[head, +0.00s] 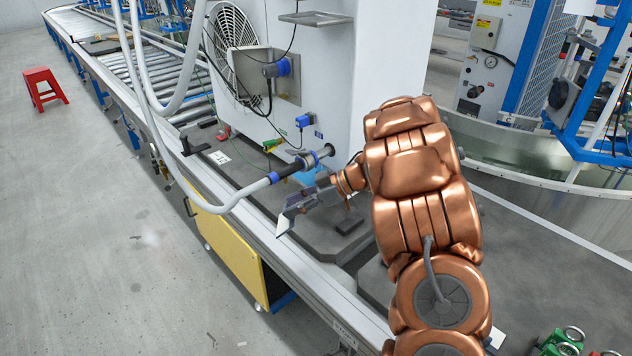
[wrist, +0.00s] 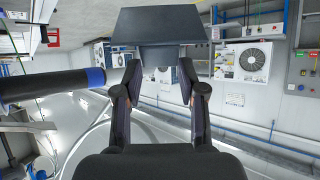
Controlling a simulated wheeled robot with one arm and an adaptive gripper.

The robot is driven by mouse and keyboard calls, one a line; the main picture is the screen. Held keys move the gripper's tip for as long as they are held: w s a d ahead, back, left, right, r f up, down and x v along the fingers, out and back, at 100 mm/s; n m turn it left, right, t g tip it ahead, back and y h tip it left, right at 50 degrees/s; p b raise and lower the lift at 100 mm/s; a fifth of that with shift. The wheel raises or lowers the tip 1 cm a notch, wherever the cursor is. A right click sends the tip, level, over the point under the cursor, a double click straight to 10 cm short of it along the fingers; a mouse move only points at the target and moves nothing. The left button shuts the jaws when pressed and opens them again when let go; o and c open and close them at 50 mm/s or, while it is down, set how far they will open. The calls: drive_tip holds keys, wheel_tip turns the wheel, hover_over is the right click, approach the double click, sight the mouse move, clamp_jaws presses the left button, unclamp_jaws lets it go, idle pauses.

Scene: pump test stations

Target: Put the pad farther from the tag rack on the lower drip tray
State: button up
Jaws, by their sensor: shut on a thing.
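My gripper (head: 312,196) is shut on a dark grey pad (head: 288,216), held in the air over the front edge of the bench. In the wrist view the pad (wrist: 160,24) spans both fingertips as a wide dark slab, with the gripper (wrist: 160,75) behind it. A small dark block (head: 350,224), perhaps another pad, lies on the dark grey bench plate to the right of the gripper. A small metal tray (head: 315,18) juts from the white machine high up. I cannot make out a lower drip tray or the tag rack for sure.
A grey hose with a blue-banded black handle (head: 300,165) runs close behind my gripper. Green and red ringed pieces (head: 565,342) sit at the bottom right. A yellow cabinet panel (head: 228,248) is under the bench. A red stool (head: 44,88) stands on open floor.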

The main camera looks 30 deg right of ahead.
drive_tip(key=s+d+f+m+t+h+b, duration=0.1)
drive_tip(key=s+d+m+t+h+b, duration=0.2)
drive_tip(key=d+t+b, duration=0.4)
drive_tip(key=s+d+f+m+t+h+b, duration=0.2)
drive_tip(key=s+d+m+t+b, duration=0.2)
drive_tip(key=d, duration=1)
drive_tip(key=m+t+b, duration=0.2)
drive_tip(key=t, duration=0.1)
drive_tip(key=shift+h+b, duration=0.4)
drive_tip(key=f+x, duration=0.1)
drive_tip(key=x, duration=0.3)
drive_tip(key=f+x, duration=0.1)
drive_tip(key=x, duration=0.4)
drive_tip(key=f+x, duration=0.1)
drive_tip(key=x, duration=0.4)
drive_tip(key=shift+w+a+b, duration=0.15)
drive_tip(key=shift+w+b, duration=0.2)
drive_tip(key=shift+w, duration=0.15)
clamp_jaws()
drive_tip(key=w, duration=0.3)
drive_tip(key=shift+w+a+f, duration=0.1)
drive_tip(key=shift+a, duration=0.25)
drive_tip(key=shift+d+f, duration=0.1)
drive_tip(key=shift+f, duration=0.65)
drive_tip(key=shift+f+b, duration=0.2)
drive_tip(key=shift+b, duration=0.1)
drive_tip(key=o, duration=1.2)
unclamp_jaws()
